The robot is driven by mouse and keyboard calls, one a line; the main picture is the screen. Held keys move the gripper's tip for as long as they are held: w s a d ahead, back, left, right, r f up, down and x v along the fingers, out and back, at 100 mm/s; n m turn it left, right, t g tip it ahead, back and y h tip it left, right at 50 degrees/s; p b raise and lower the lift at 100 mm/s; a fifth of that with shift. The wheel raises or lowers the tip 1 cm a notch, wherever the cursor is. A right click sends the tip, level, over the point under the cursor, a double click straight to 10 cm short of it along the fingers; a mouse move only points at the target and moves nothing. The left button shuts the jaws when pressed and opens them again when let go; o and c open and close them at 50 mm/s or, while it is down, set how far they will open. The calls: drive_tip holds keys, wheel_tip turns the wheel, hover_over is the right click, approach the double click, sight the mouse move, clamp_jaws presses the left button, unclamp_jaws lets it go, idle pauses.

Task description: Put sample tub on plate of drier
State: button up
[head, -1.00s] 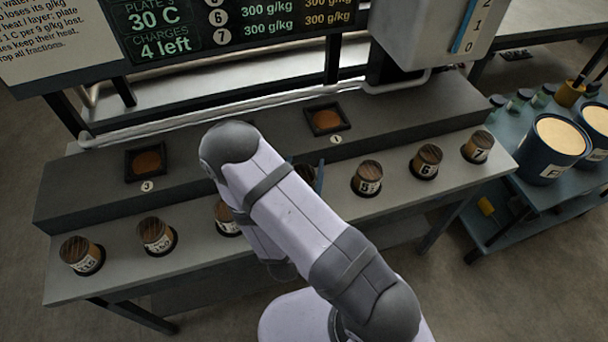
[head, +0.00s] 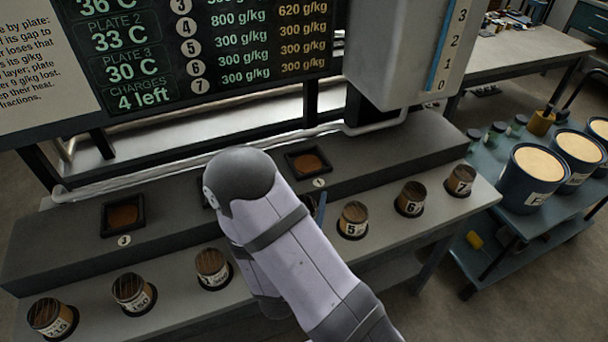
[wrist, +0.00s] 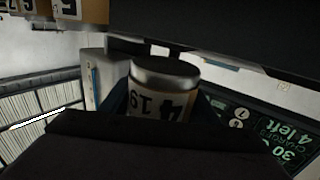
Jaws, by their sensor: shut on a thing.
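My gripper (wrist: 163,104) is shut on a tub (wrist: 165,88) with a dark cap and a pale label, on which a 4 shows upside down. In the head view my arm hides most of the gripper and the held tub; only a bluish sliver shows beside the arm. On the raised grey ledge, a black square plate (head: 105,228) with brown material sits at left, and another plate (head: 289,165) sits right of my arm. A third dark edge between them is mostly hidden by my arm. I cannot tell the gap between the held tub and any plate.
Tubs labelled 5 (head: 353,219), 6 (head: 411,198) and 7 (head: 460,180) stand on the lower shelf at right. Three more tubs (head: 132,292) stand at left. A display board (head: 215,50) and a grey box (head: 400,50) rise behind. Blue buckets (head: 530,178) stand at right.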

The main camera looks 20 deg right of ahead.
drive_tip(key=w+d+r+m+g+h+b, duration=0.25)
drive_tip(key=d+r+b, duration=0.2)
drive_tip(key=d, duration=0.35)
drive_tip(key=w+d+r+m+g+h+b, duration=0.1)
drive_tip(key=w+d+r+b, duration=0.4)
drive_tip(key=d, duration=0.4)
drive_tip(key=w+a+r+n+t+y, duration=0.3)
drive_tip(key=w+r, duration=0.2)
drive_tip(key=w, duration=0.2)
drive_tip(key=n+t+y, duration=0.2)
hover_over(309, 155)
wheel_tip(309, 155, down, 5)
drive_tip(key=shift+g, duration=0.25)
drive_tip(key=shift+w+f+p, duration=0.2)
drive_tip(key=shift+f+p, duration=0.45)
drive_tip(key=shift+f, duration=4.1)
